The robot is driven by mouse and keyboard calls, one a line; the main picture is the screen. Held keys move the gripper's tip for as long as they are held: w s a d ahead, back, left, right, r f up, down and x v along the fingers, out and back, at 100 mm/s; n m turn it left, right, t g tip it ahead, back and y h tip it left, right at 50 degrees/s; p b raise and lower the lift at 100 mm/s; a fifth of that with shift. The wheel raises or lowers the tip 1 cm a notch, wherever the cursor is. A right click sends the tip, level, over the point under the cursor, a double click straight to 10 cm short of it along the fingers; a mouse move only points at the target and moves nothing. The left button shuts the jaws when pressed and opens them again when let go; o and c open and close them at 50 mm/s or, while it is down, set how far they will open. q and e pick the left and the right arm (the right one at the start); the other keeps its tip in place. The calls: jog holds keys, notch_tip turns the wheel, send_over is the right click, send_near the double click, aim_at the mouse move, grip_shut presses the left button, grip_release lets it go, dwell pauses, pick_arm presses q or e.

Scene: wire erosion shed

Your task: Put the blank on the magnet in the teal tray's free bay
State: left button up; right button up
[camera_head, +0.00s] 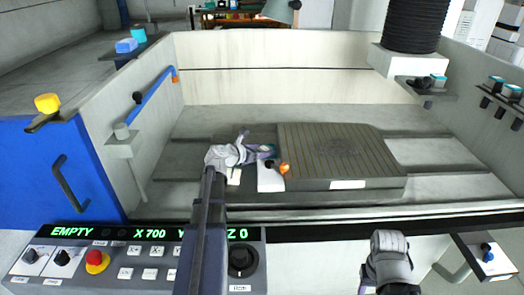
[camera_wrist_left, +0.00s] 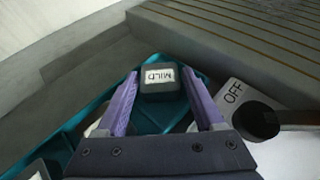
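The magnet (camera_head: 335,150) is a broad grey ridged block in the tank, and its top looks bare in the head view. The teal tray (camera_wrist_left: 152,125) lies left of it, largely hidden in the head view by my arm. My left gripper (camera_wrist_left: 160,72) is over the tray's far corner. Its purple fingers close on both sides of a dark blank (camera_wrist_left: 160,83) with a white MILD label. The blank is at or just above the tray; which one I cannot tell. Another labelled block (camera_wrist_left: 40,170) shows at lower left.
A white OFF plate (camera_wrist_left: 234,92) and dark switch knob (camera_wrist_left: 258,121) sit right of the tray, close to my right finger. The control panel (camera_head: 130,262) lines the front. Tank walls enclose the work area, and a black ribbed column (camera_head: 415,25) stands at right.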

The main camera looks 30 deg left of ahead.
pick_arm(q)
jog(key=shift+r, duration=0.1)
jog(key=shift+s+r+p, duration=0.2)
jog(key=shift+r+p, duration=0.05)
jog(key=shift+p, duration=0.05)
jog(key=p+v, duration=0.4)
jog(key=v, duration=0.7)
jog(key=shift+s+a+r, duration=0.1)
jog(key=shift+s, duration=0.1)
